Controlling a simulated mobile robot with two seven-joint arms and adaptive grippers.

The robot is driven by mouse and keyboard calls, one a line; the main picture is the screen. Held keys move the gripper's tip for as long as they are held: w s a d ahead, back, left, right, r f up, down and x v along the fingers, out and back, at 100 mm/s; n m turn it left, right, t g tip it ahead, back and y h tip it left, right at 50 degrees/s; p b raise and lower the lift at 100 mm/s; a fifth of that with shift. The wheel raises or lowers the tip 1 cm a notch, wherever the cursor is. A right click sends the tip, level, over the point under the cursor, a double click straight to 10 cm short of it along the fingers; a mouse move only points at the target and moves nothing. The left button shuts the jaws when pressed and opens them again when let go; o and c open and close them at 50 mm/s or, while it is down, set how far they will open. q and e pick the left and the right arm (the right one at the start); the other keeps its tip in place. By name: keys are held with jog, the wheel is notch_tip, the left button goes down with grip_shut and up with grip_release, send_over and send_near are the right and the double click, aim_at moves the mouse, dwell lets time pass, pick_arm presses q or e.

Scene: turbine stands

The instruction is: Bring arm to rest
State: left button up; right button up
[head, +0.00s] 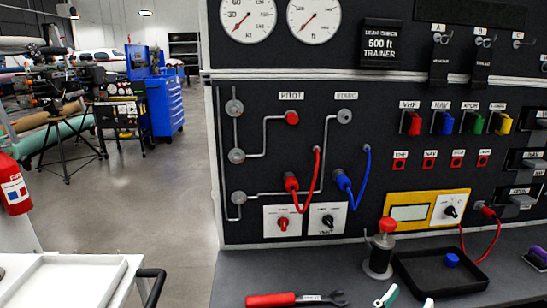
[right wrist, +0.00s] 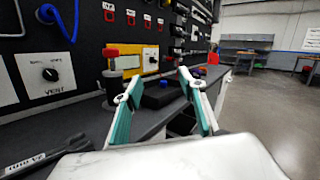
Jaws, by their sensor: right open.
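My right gripper (head: 406,299) shows only by its fingertips at the bottom edge of the head view, over the bench in front of the black tray. In the right wrist view my right gripper (right wrist: 160,84) is open, with two teal-padded fingers apart and nothing between them. It points along the bench, with the panel on the left. The rest of my right arm is hidden in the head view. My left gripper is in neither view.
The black test panel (head: 370,165) stands behind the grey bench (head: 235,275). On the bench are a red-handled wrench (head: 272,300), a red-capped bottle (head: 380,250) and a black tray (head: 425,285) with a blue cap (head: 452,260). A white cart (head: 70,280) stands at left; open floor lies behind.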

jog(key=a+r+n+t+y+p, duration=0.25)
jog(key=a+n+t+y, duration=0.4)
jog(key=n, duration=1.15)
jog(key=s+a+f+n+y+p, duration=0.1)
jog(key=s+a+f+n+y, duration=0.1)
jog(key=f+n+y, duration=0.35)
jog(key=s+a+f+n+y, duration=0.1)
jog(key=a+f+n+y, duration=0.2)
jog(key=n+y, duration=0.55)
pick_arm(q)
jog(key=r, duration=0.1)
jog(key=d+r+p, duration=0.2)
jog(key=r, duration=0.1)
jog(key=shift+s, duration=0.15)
pick_arm(e)
jog(key=s+d+f+n+g+h, duration=0.1)
jog(key=s+f+n+g, duration=0.4)
jog(key=f, duration=0.5)
jog(key=s+d+f+n+g+h, duration=0.2)
jog(key=s+d+f+n+g, duration=0.2)
jog(key=s+f+n, duration=0.4)
notch_tip(320, 180, down, 3)
jog(key=shift+s+d+r+n+g, duration=0.15)
jog(key=shift+d+n+g, duration=0.2)
jog(key=shift+n, duration=0.75)
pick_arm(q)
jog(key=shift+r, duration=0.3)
pick_arm(e)
jog(key=shift+a, duration=0.1)
